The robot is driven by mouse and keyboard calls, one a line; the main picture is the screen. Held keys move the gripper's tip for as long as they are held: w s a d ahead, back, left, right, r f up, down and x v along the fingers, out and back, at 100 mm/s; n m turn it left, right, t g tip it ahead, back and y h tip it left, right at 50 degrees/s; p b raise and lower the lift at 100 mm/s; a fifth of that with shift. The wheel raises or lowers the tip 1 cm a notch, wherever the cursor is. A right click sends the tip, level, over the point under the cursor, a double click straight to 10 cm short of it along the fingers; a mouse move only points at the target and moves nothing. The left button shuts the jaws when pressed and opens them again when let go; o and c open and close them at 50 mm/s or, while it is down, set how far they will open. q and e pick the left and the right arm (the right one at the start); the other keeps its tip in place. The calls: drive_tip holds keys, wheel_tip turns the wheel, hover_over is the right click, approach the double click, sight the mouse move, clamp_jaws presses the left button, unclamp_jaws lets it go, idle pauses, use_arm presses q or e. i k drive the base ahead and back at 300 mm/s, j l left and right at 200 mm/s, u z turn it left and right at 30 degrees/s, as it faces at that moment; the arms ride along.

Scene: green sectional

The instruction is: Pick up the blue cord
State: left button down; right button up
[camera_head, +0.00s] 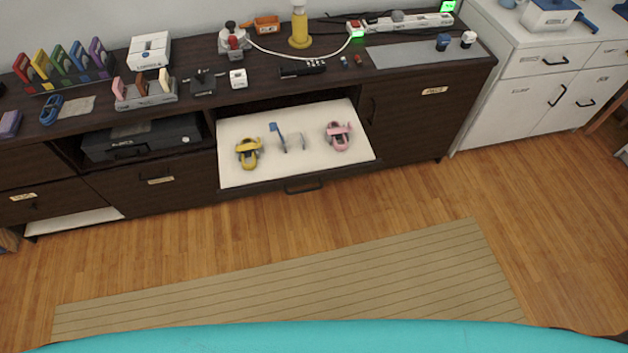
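A blue looped bundle (50,109), which looks like the blue cord, lies on the dark cabinet top (105,100) at the left. It lies beside a grey flat cloth or pad (78,107). The open drawer (232,178) in the middle of the cabinet holds a yellow bundle (248,152), a small blue and grey item (278,134) and a pink bundle (338,136), set apart from each other. The exact form of the blue and grey item is hard to tell. Neither of my grippers is in view.
Colored upright pieces (62,65), a white box (150,50) and a power strip (408,22) crowd the cabinet top. The open drawer juts out over the wood floor (165,240). A striped rug (300,285) lies in front; a teal surface (300,338) spans the bottom edge.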

sight(54, 110)
drive_tip(key=i+j, duration=0.1)
drive_tip(key=j, duration=0.35)
drive_tip(key=i+j, duration=0.15)
drive_tip(key=j, duration=0.25)
drive_tip(key=i+j, duration=0.1)
drive_tip(key=j, duration=0.35)
drive_tip(key=i+j, duration=0.1)
drive_tip(key=j, duration=0.35)
drive_tip(key=i+j+z, duration=0.1)
drive_tip(key=j, duration=0.3)
drive_tip(key=i+j, duration=0.15)
drive_tip(key=j, duration=0.3)
